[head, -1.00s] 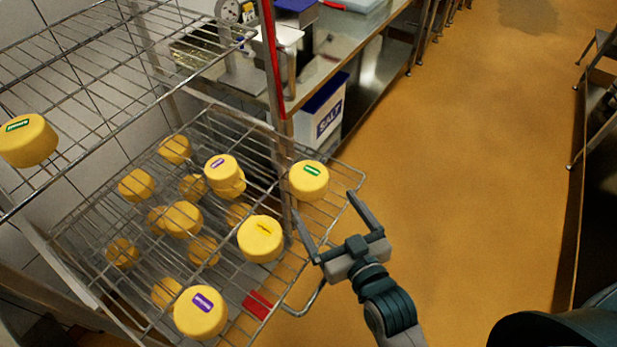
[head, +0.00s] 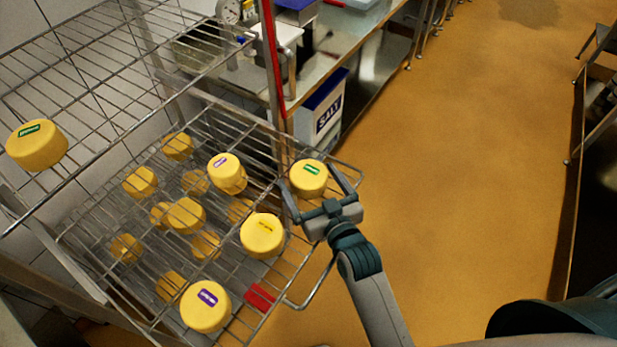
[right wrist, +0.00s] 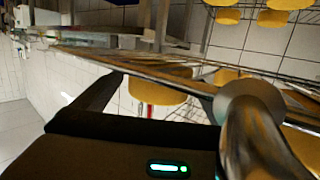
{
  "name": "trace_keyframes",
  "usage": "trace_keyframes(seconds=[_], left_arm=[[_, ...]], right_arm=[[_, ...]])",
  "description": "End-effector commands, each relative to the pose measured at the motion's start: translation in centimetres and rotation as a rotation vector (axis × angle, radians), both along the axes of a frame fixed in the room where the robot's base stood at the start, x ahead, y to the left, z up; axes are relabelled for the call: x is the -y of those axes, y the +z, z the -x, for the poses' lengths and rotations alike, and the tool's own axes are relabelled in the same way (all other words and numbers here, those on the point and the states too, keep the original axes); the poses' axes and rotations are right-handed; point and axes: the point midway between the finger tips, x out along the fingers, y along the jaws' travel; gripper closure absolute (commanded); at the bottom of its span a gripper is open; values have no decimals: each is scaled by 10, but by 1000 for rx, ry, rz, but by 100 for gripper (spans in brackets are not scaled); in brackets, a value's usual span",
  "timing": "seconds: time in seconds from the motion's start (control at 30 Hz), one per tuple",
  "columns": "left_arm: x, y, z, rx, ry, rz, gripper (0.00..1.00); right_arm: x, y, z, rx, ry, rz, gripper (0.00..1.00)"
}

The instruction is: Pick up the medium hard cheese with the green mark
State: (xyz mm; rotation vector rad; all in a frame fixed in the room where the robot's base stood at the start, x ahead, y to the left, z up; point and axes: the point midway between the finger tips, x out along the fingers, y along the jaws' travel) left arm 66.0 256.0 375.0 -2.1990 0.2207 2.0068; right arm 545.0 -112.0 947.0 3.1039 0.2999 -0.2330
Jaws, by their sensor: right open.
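A yellow cheese wheel with a green label (head: 309,178) sits on the right end of the lower wire shelf, beside the rack's upright. My right gripper (head: 307,186) is open, its two fingers reaching to either side of this cheese; contact cannot be told. In the right wrist view a yellow cheese (right wrist: 157,92) shows beyond the dark finger, partly hidden by a shelf edge. Another green-labelled cheese (head: 37,148) sits on the upper shelf at the left. My left gripper is not in view.
Cheeses with purple labels (head: 205,306) and a yellow-orange label (head: 262,237) share the lower shelf (head: 285,275). Several more cheeses lie beneath. A salt bin (head: 320,118) stands behind.

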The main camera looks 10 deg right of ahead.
Motion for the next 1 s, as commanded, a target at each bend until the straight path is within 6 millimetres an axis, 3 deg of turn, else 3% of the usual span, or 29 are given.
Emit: trace_keyframes(seconds=[0.17,0.6,1.0], left_arm=[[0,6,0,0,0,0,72],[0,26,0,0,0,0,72],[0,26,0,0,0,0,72]], right_arm=[[-1,1,-7,0,0,0,8],[-8,-7,-48,0,-1,0,8],[-9,-9,-50,0,-1,0,8]])
